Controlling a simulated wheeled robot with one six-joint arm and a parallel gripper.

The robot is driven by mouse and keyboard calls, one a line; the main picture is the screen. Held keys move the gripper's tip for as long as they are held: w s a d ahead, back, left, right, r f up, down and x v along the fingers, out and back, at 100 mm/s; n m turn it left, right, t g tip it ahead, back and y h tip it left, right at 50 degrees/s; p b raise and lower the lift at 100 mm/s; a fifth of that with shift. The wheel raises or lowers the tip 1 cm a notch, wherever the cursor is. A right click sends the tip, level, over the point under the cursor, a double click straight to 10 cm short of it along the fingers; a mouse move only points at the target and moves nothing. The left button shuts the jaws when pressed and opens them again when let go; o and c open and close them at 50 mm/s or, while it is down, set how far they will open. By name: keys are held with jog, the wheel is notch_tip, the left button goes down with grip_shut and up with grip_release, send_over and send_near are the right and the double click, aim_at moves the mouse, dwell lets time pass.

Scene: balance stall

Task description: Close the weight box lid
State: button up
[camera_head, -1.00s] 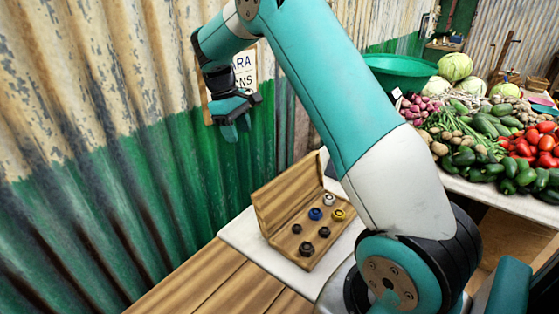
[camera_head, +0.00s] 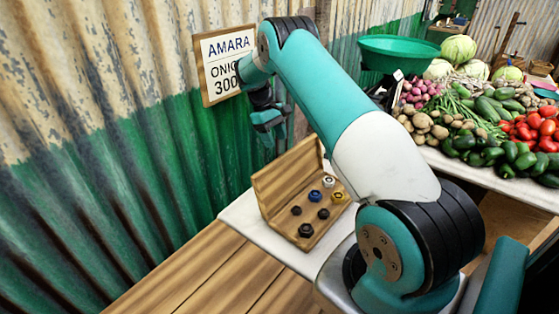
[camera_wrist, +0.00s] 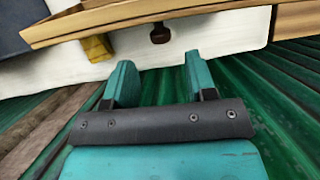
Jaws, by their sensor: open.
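The wooden weight box (camera_head: 322,221) stands on a white counter in the head view. Its lid (camera_head: 287,180) stands open, raised along the box's left, wall-facing side. Several dark, blue, silver and yellow weights sit in the box. My gripper (camera_head: 268,130) is above and behind the lid near the wall, apart from it. In the wrist view my gripper (camera_wrist: 158,75) is open and empty, its two teal fingers pointing toward the white counter edge. A wooden board (camera_wrist: 150,18), seemingly part of the box, crosses the top of that view beyond the fingertips.
A corrugated green and cream wall (camera_head: 150,160) runs close behind my gripper, with a price sign (camera_head: 222,62) on it. A wooden bench (camera_head: 215,272) lies in front. Vegetables and a green basin (camera_head: 398,52) fill a table at the right.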

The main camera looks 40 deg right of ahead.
aim_at(289, 172)
jog(key=shift+p+x, duration=0.4)
jog(key=shift+x, duration=2.4)
grip_shut()
